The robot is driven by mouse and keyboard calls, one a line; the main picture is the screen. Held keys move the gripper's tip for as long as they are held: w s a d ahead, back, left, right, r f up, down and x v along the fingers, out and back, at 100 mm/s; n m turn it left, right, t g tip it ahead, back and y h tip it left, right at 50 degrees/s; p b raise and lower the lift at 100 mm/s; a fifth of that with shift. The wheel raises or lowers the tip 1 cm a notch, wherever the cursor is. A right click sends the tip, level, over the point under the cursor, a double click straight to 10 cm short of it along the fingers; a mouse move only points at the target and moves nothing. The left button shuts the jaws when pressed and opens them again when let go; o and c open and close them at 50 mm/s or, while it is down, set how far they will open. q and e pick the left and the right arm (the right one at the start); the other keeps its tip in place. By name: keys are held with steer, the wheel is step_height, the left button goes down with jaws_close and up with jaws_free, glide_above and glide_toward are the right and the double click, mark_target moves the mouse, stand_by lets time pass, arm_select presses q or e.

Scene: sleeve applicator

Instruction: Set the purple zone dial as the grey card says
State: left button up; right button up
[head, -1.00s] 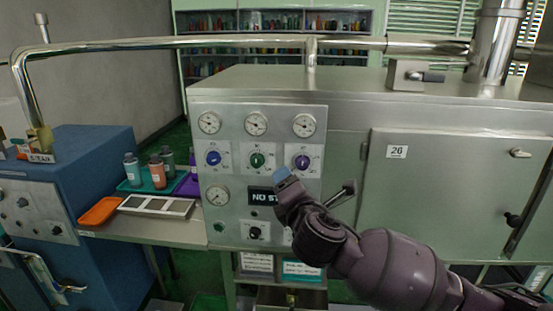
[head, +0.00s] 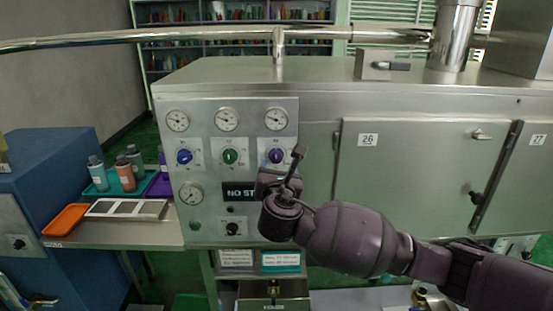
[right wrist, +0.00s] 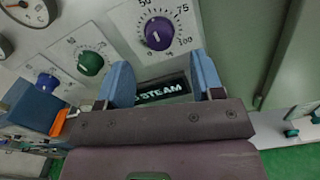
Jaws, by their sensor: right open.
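The purple zone dial (head: 276,156) is at the right end of a row of three dials on the grey panel. In the right wrist view the purple dial (right wrist: 158,33) shows its knob and a scale with 50, 75 and 100. A pale mark is on its lower part; its exact reading is unclear. My right gripper (head: 275,180) is just below the dial, facing the panel. Its blue fingers (right wrist: 163,75) are apart and empty, with the dial beyond and above them, not between them. I cannot identify the grey card. My left gripper is out of view.
The green dial (head: 230,156) and blue dial (head: 184,156) are to the left, with gauges (head: 226,119) above. A dark "NO STEAM" sign (right wrist: 162,91) is below. A black knob (head: 232,229) and labels (head: 235,258) are lower. A side table (head: 170,233) holds trays and bottles.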

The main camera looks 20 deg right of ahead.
mark_target(276, 159)
steer(key=shift+p+x, duration=0.3)
steer(key=shift+x, duration=2.4)
steer(key=c, duration=0.9)
